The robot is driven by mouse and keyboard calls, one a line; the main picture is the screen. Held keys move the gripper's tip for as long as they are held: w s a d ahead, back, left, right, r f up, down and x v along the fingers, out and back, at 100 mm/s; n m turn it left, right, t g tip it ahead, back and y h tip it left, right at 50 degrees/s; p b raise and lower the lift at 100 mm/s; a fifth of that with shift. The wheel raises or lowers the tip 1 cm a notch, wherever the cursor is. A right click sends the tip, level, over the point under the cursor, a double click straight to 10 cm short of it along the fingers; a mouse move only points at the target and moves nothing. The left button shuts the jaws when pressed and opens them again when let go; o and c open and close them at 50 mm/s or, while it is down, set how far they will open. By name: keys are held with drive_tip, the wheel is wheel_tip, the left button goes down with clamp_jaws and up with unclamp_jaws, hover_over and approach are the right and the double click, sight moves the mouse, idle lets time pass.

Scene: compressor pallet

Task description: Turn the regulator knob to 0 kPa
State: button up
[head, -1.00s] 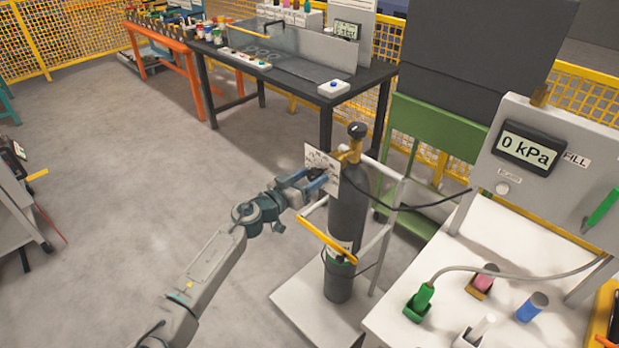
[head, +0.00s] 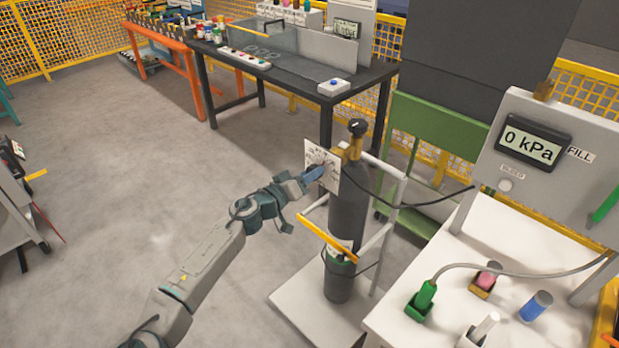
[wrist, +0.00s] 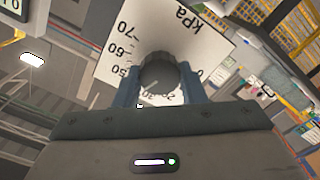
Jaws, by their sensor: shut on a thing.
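The dark round regulator knob (wrist: 157,74) sits in front of a white dial plate (wrist: 118,52) marked in kPa, with 50, 60 and 70 readable. The lower numbers are partly hidden by the knob and fingers. My gripper (wrist: 160,82) has its two blue fingers on either side of the knob, shut on it. In the head view, my gripper (head: 315,173) meets the dial plate (head: 320,152) beside the neck of the dark gas cylinder (head: 347,215). The knob is hidden there. The display (head: 533,145) on the grey panel reads 0 kPa.
The cylinder stands upright on a white pallet (head: 302,302) with a white rail frame (head: 388,225) and a yellow bar (head: 327,240). A black hose runs right. A white table (head: 500,240) with several coloured items stands at right.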

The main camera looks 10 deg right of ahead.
drive_tip(key=shift+f+n+p, duration=0.1)
drive_tip(key=shift+n+p, duration=4.5)
drive_tip(key=shift+n, duration=8.1)
drive_tip(key=o, duration=1)
